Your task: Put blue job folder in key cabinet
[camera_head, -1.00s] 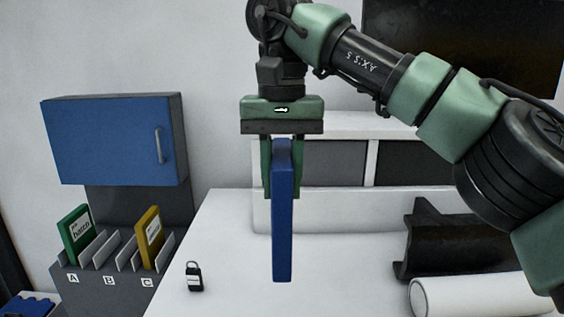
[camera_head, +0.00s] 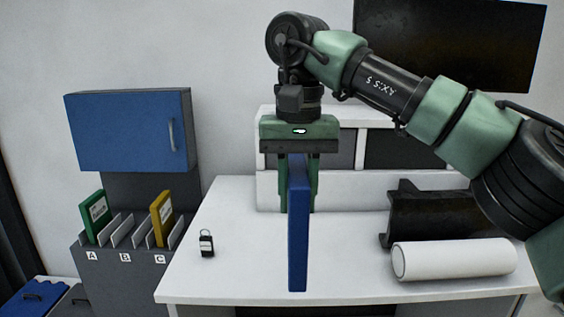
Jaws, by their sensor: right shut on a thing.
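The blue job folder (camera_head: 298,235) hangs upright, edge toward me, from my right gripper (camera_head: 299,185), which is shut on its upper part. Folder and gripper are in front of and above the white table. The key cabinet (camera_head: 130,130) stands at the left, with its blue door shut and a grey handle at the door's right side. Below the door is a grey rack (camera_head: 125,268) with slots labelled A, B and C. A green folder (camera_head: 95,217) stands in slot A and a yellow folder (camera_head: 161,219) in slot C. Slot B shows no folder. My left gripper is out of view.
A small black padlock-like key tag (camera_head: 206,243) stands on the white table (camera_head: 230,200) near its left edge. A white roll (camera_head: 455,258) and a black holder (camera_head: 435,212) lie at the right. A dark screen (camera_head: 470,50) hangs behind. Blue bins (camera_head: 35,297) sit at lower left.

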